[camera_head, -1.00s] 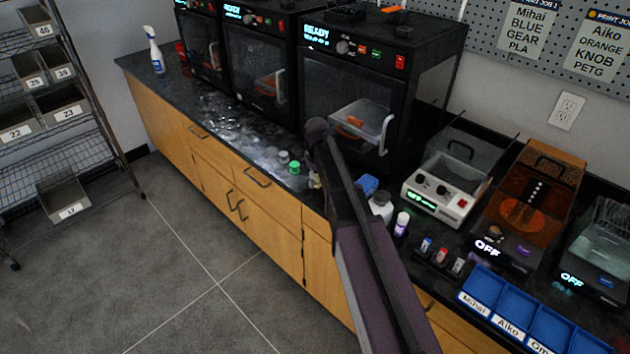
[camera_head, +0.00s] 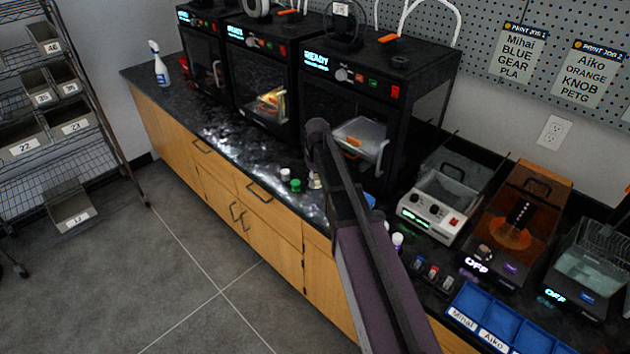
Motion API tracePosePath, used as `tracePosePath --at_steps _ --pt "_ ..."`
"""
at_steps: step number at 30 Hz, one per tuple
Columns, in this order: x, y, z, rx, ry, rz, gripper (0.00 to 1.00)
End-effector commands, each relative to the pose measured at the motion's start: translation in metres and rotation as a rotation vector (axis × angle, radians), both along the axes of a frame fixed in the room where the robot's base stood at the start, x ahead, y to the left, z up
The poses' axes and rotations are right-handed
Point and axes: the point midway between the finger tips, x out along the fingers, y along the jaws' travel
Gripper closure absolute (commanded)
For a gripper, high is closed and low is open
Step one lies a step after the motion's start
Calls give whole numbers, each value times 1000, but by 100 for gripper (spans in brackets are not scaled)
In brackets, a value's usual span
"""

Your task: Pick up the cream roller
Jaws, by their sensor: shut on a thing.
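A small pale, cream-coloured thing (camera_head: 315,182) shows at the left edge of my dark arm, in front of the right-hand printer. It looks like the cream roller held at my arm's end. It is small and partly covered, so its shape is unclear. My own arm rises from the bottom of the picture and hides most of my gripper; the gap between the fingers does not show. The roller appears to be above the black counter (camera_head: 225,130), but its exact height cannot be told.
A green-capped bottle (camera_head: 296,185) and a white-capped one (camera_head: 285,174) stand left of the pale thing. The black printer (camera_head: 425,105) is behind. Small bottles (camera_head: 433,273) and a blue tray (camera_head: 510,322) are at right. Free floor (camera_head: 150,270) lies at left.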

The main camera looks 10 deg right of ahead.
Motion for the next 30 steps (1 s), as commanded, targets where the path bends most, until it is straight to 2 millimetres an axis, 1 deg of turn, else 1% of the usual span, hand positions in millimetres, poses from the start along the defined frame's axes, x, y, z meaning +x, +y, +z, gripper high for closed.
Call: tracePosePath --at_steps 1,9,30 --pt "0 0 8 0 0 0 80" --pt "0 0 17 0 0 0 80" --pt "0 0 18 0 0 0 80"
